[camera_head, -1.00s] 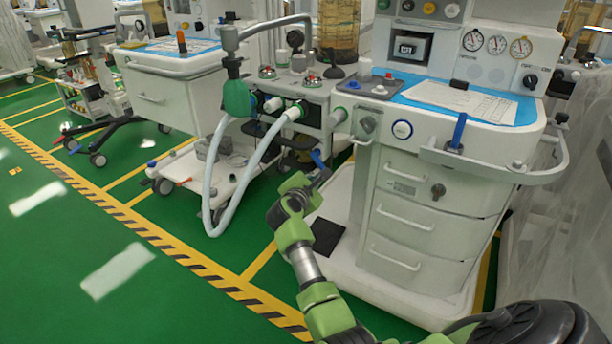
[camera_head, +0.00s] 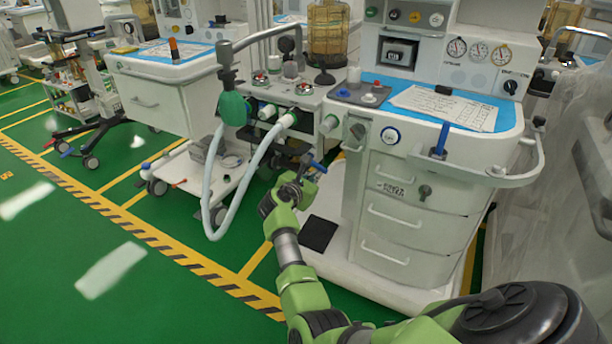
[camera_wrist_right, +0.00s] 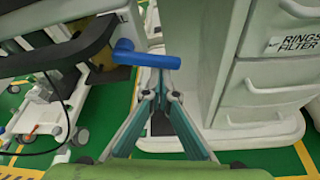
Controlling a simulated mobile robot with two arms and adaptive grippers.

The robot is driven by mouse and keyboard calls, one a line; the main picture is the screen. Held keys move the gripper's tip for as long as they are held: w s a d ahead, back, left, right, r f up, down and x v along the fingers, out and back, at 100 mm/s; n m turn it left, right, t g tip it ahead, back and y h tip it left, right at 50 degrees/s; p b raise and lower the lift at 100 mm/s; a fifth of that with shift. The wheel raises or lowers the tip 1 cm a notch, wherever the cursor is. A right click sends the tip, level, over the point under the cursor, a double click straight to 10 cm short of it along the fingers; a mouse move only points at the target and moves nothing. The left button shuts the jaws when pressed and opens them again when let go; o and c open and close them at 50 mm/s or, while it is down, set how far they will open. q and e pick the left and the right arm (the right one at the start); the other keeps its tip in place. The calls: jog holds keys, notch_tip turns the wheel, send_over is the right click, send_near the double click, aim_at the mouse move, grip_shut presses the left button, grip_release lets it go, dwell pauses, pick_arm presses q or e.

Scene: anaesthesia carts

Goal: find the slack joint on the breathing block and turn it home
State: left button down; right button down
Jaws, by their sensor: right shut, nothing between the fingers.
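The breathing block (camera_head: 300,100) is the pale unit with several ports at the left side of the near cart. A white hose (camera_head: 252,172) loops down from its front ports, and a green bag (camera_head: 233,108) hangs beside them. A blue lever (camera_head: 316,166) sits low beneath the block; it also shows in the right wrist view (camera_wrist_right: 145,57). My right gripper (camera_head: 305,178) is just below this lever. In the wrist view its fingers (camera_wrist_right: 160,88) are together, their tips close under the lever; contact cannot be told. A slack joint cannot be made out. My left gripper is out of view.
The near cart's white drawers (camera_head: 400,215) stand right of my right gripper, above a pale base (camera_head: 350,262). A blue upright handle (camera_head: 441,138) rises from its rail. A second cart (camera_head: 160,95) stands behind left. Green floor (camera_head: 60,250) is open at left.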

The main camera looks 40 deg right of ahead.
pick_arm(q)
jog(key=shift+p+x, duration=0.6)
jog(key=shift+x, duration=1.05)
pick_arm(e)
jog(key=shift+s+d+r+n+g+h, duration=0.15)
jog(key=shift+r+n+g, duration=0.1)
jog(key=shift+r+n, duration=0.3)
jog(key=shift+s+d+r+n+g+h, duration=0.15)
jog(key=shift+r+n+g, duration=0.15)
jog(key=shift+n, duration=0.35)
jog(key=shift+a, duration=0.1)
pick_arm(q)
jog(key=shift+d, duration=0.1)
